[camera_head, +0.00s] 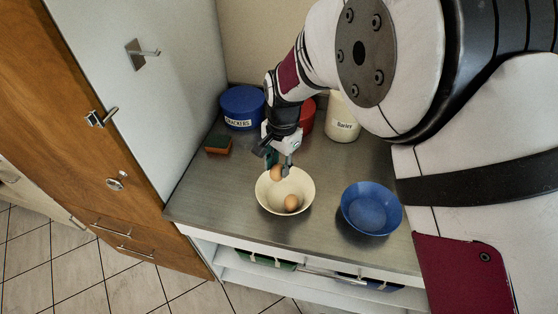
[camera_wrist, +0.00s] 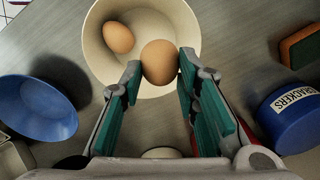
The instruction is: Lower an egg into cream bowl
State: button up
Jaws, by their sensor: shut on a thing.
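The cream bowl (camera_head: 272,203) stands on the grey metal counter in the head view. One brown egg (camera_head: 291,203) lies inside it, toward its right front. My gripper (camera_head: 279,173) is over the far part of the bowl, shut on a second brown egg (camera_head: 277,174). In the wrist view the held egg (camera_wrist: 160,62) is between the teal-padded fingertips of my gripper (camera_wrist: 158,72), overlapping the rim of the cream bowl (camera_wrist: 185,30). The other egg (camera_wrist: 118,37) lies in the bowl beside it. Whether the held egg touches the bowl, I cannot tell.
An empty blue bowl (camera_head: 371,208) stands to the right. Behind are a blue crackers canister (camera_head: 242,107), a red container (camera_head: 307,115), and a barley jar (camera_head: 342,122). A green and orange sponge (camera_head: 218,145) lies at the left. The counter's front edge is close.

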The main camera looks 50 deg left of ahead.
aim_at(280, 167)
jog(key=shift+f, duration=1.4)
jog(key=shift+f+b, duration=0.4)
jog(key=shift+f, duration=2.35)
dwell(1.2)
jog(key=o, duration=1.2)
jog(key=r, duration=1.2)
jog(key=shift+d, duration=0.4)
